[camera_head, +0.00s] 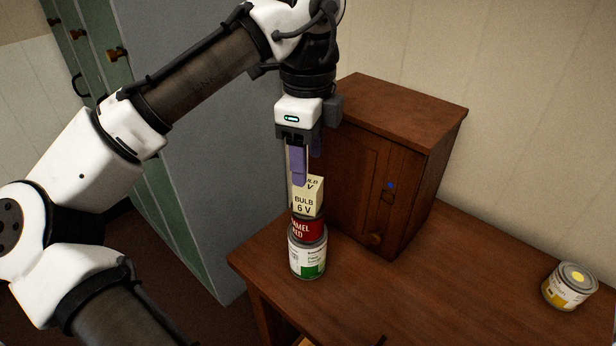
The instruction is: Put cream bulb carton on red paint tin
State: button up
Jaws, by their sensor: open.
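The cream bulb carton (306,203), printed "BULB 6 V", stands upright on top of the red paint tin (307,230). The red tin in turn sits on a larger white and green tin (308,258) near the table's left edge. My gripper (305,174) points down just above the carton, with its purple fingers spread. One finger overlaps the carton's upper part in the picture. I cannot tell whether the fingers touch the carton.
A brown wooden cabinet (376,180) stands close behind and right of the stack on the brown table (420,300). The table between is clear. A grey-green cupboard (205,150) is at left.

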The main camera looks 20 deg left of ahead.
notch_tip(320, 180, up, 6)
dwell(0.5)
